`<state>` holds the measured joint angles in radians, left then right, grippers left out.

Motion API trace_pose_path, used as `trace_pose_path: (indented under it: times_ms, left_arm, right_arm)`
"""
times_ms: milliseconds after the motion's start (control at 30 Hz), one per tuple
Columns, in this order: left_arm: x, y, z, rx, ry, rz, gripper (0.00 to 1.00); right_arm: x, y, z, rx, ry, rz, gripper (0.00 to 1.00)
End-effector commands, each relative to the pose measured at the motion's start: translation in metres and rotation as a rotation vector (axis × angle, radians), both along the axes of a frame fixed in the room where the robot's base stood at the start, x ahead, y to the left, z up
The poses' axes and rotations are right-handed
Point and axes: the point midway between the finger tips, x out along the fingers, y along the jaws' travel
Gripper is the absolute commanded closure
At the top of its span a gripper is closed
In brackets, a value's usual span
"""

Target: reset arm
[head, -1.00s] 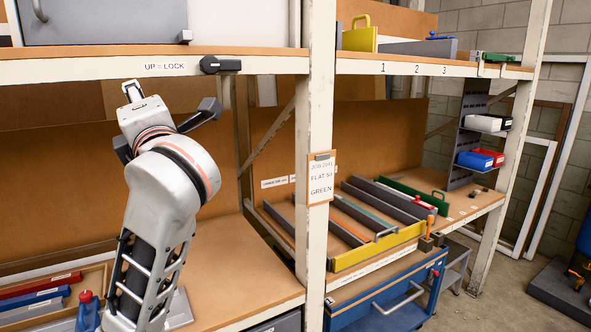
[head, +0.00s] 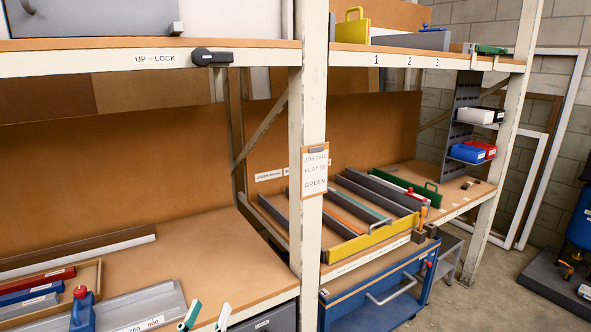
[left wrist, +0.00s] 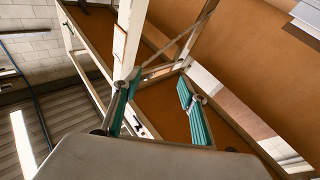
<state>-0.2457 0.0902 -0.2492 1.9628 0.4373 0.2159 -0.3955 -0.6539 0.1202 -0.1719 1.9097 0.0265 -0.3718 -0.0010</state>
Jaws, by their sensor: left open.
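My left gripper (head: 207,318) shows only as two teal-and-white fingertips at the bottom edge of the head view. They are apart with nothing between them, over the front edge of the lower shelf. In the left wrist view the open teal fingers (left wrist: 158,112) are empty too, with the shelf frame beyond. The rest of my left arm is out of the head view. My right gripper is in neither view.
A black lever (head: 212,57) lies level on the upper shelf edge beside an "UP = LOCK" label (head: 157,58). A white post (head: 310,130) divides the shelving. A blue cart (head: 385,305) stands right.

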Motion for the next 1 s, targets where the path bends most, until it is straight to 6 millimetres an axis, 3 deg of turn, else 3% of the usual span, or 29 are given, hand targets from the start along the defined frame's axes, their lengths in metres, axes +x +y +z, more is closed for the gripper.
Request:
trace_pose_path:
  times_ms: [33,100,300,400,500,700,1000]
  left_arm:
    - [-0.011,-0.003,-0.036,0.05,0.082,-0.014,0.58]
    - [-0.028,-0.005,-0.082,0.116,0.191,-0.032,0.58]
    - [-0.093,0.004,-0.202,0.284,0.5,-0.065,0.58]
    - [-0.13,0.015,-0.251,0.357,0.638,-0.07,0.58]
    - [-0.163,0.026,-0.286,0.415,0.746,-0.071,0.58]
    - [-0.199,0.04,-0.318,0.475,0.854,-0.066,0.58]
    - [-0.202,0.041,-0.321,0.48,0.865,-0.066,0.58]
  right_arm:
    - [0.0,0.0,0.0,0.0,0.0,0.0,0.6]
    - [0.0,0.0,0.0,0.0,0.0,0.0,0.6]
    - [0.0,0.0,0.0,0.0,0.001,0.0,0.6]
    - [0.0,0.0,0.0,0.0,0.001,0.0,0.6]
    - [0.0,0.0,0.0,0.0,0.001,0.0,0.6]
    - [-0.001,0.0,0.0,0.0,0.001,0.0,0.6]
    - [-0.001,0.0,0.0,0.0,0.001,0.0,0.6]
